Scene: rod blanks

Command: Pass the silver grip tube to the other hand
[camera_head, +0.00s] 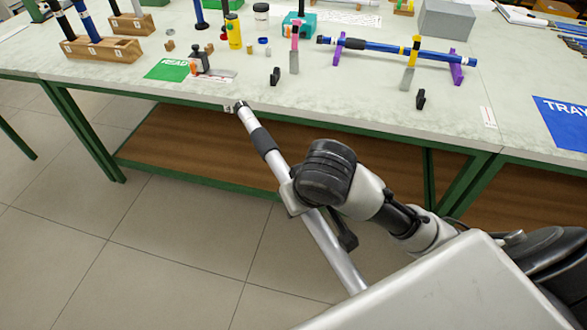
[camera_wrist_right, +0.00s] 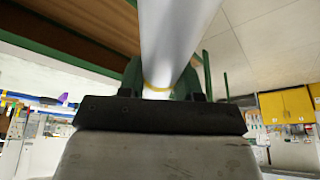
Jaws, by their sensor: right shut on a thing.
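The silver grip tube (camera_head: 337,252) is a long silver rod with a dark band and a dark-and-silver fitting at its upper end. It slants in front of the table, from the table's front edge down to the right. My right gripper (camera_head: 318,212) is shut around its middle. In the right wrist view the tube (camera_wrist_right: 178,35) runs up from between the fingers of the right gripper (camera_wrist_right: 160,85). The tube's lower end is hidden behind a pale part of my body. I cannot tell whether its upper end touches the table. My left gripper is out of view.
The table (camera_head: 130,75) has a green frame and a brown lower shelf (camera_head: 200,150). On it are a blue rod (camera_head: 390,47) on purple stands, wooden holders (camera_head: 100,49), a yellow bottle (camera_head: 234,31), a green READY mat (camera_head: 168,70) and a blue tray mat (camera_head: 562,120).

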